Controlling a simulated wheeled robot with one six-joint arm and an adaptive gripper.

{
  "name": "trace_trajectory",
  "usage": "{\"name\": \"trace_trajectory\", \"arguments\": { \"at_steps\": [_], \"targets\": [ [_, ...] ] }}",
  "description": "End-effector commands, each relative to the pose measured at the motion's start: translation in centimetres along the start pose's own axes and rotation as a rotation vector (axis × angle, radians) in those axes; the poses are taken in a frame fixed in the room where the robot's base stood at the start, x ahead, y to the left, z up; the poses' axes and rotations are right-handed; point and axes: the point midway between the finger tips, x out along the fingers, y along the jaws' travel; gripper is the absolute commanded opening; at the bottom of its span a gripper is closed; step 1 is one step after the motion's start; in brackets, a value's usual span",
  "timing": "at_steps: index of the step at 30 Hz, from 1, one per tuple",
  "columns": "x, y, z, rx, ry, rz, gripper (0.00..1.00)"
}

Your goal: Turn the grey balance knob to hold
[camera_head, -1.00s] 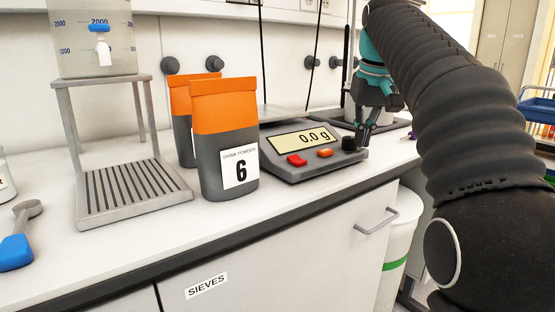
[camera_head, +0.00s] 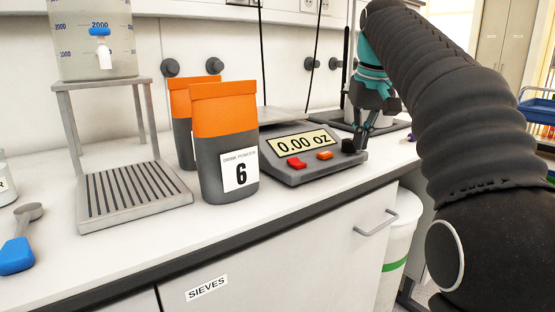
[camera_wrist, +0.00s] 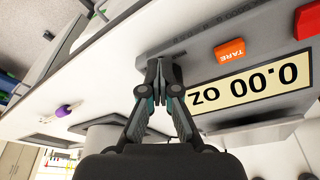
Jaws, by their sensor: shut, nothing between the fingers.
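The balance (camera_head: 310,169) is a grey unit with a tilted front panel, and its display (camera_head: 302,143) reads 0.00 oz. The dark grey knob (camera_head: 348,145) is at the panel's right end. My gripper (camera_head: 361,148) points down with its fingertips right beside the knob, at its right side; I cannot tell whether they touch. In the wrist view my gripper (camera_wrist: 163,62) is shut with its fingertips together over the balance's panel. The knob is not clearly distinguishable there, and its pointer and any position marks cannot be read.
On the panel are a red button (camera_head: 297,162) and an orange TARE button (camera_wrist: 230,51). An orange and grey pouch marked 6 (camera_head: 225,150) stands left of the balance, with a second pouch (camera_head: 181,115) behind it. The counter's front edge is close by.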

Motion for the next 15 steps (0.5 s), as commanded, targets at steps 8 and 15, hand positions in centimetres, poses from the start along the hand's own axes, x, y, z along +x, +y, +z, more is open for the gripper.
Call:
{"name": "trace_trajectory", "arguments": {
  "at_steps": [8, 15],
  "targets": [
    [-0.19, -0.55, 0.10, 0.000, 0.000, -0.001, 0.00],
    [-0.17, -0.99, 0.15, -0.001, -0.001, -0.001, 0.00]
  ]
}}
